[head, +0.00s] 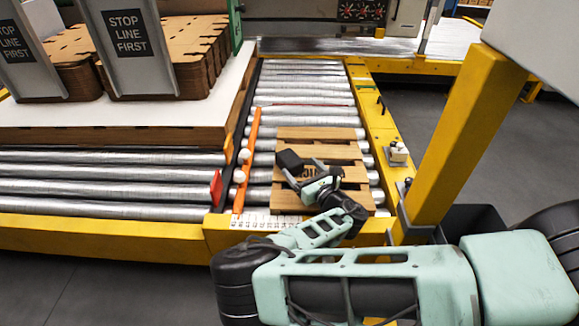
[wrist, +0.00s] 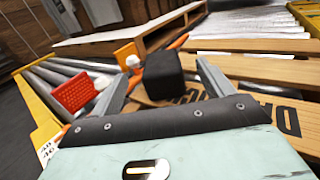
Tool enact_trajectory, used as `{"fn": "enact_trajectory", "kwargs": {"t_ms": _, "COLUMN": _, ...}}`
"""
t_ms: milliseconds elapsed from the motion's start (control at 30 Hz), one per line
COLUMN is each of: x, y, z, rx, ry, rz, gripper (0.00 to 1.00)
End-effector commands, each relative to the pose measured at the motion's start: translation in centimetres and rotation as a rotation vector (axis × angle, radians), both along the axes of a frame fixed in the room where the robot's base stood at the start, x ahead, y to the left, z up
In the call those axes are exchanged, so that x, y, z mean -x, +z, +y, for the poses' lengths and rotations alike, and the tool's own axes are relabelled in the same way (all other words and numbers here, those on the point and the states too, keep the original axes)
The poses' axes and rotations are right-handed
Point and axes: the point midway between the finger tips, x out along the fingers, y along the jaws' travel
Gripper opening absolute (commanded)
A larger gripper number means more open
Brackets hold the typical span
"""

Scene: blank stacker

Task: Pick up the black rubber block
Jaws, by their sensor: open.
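The black rubber block (head: 289,160) sits on the wooden pallet (head: 318,135), near its left side. In the wrist view the block (wrist: 163,76) is a dark cube straight ahead, between the two fingers as seen from the wrist. My gripper (head: 300,178) is close to the block on its near side, with the arm reaching in from the lower right. In the wrist view my gripper (wrist: 160,82) has its fingers spread apart with space on both sides of the block. I cannot tell whether the fingertips reach past its near face.
The pallet lies on a roller conveyor (head: 305,85) with a yellow frame (head: 385,125). An orange rail (head: 247,160) with white balls runs left of the pallet. A red perforated plate (wrist: 73,91) stands at left. Stacked cardboard blanks (head: 190,50) stand on a white-topped board at upper left.

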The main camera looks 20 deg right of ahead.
Motion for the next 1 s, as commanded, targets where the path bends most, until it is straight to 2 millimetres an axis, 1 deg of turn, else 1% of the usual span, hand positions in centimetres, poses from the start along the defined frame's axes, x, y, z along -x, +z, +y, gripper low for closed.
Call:
{"fn": "enact_trajectory", "kwargs": {"t_ms": 33, "x": 0.0, "y": -1.0, "z": -0.1, "rx": 0.0, "ry": -0.001, "rz": 0.0, "gripper": 0.8}}
{"fn": "enact_trajectory", "kwargs": {"t_ms": 67, "x": 0.0, "y": -1.3, "z": -0.1, "rx": 0.0, "ry": -0.001, "rz": 0.0, "gripper": 0.8}}
{"fn": "enact_trajectory", "kwargs": {"t_ms": 100, "x": -0.5, "y": -1.0, "z": 0.1, "rx": -0.003, "ry": 0.0, "rz": -0.002, "gripper": 0.8}}
{"fn": "enact_trajectory", "kwargs": {"t_ms": 267, "x": -1.4, "y": -1.0, "z": 0.4, "rx": -0.001, "ry": -0.001, "rz": -0.001, "gripper": 0.8}}
{"fn": "enact_trajectory", "kwargs": {"t_ms": 333, "x": -2.1, "y": -1.0, "z": 0.5, "rx": -0.002, "ry": -0.001, "rz": -0.003, "gripper": 0.8}}
{"fn": "enact_trajectory", "kwargs": {"t_ms": 600, "x": -6.2, "y": -1.0, "z": 1.6, "rx": -0.003, "ry": -0.001, "rz": -0.002, "gripper": 0.8}}
{"fn": "enact_trajectory", "kwargs": {"t_ms": 700, "x": -7.0, "y": -1.0, "z": 1.8, "rx": 0.0, "ry": -0.002, "rz": 0.0, "gripper": 0.8}}
{"fn": "enact_trajectory", "kwargs": {"t_ms": 967, "x": -7.3, "y": -0.8, "z": 1.9, "rx": 0.0, "ry": -0.001, "rz": 0.0, "gripper": 0.8}}
{"fn": "enact_trajectory", "kwargs": {"t_ms": 1000, "x": -7.3, "y": -0.8, "z": 1.9, "rx": 0.0, "ry": -0.001, "rz": 0.0, "gripper": 0.72}}
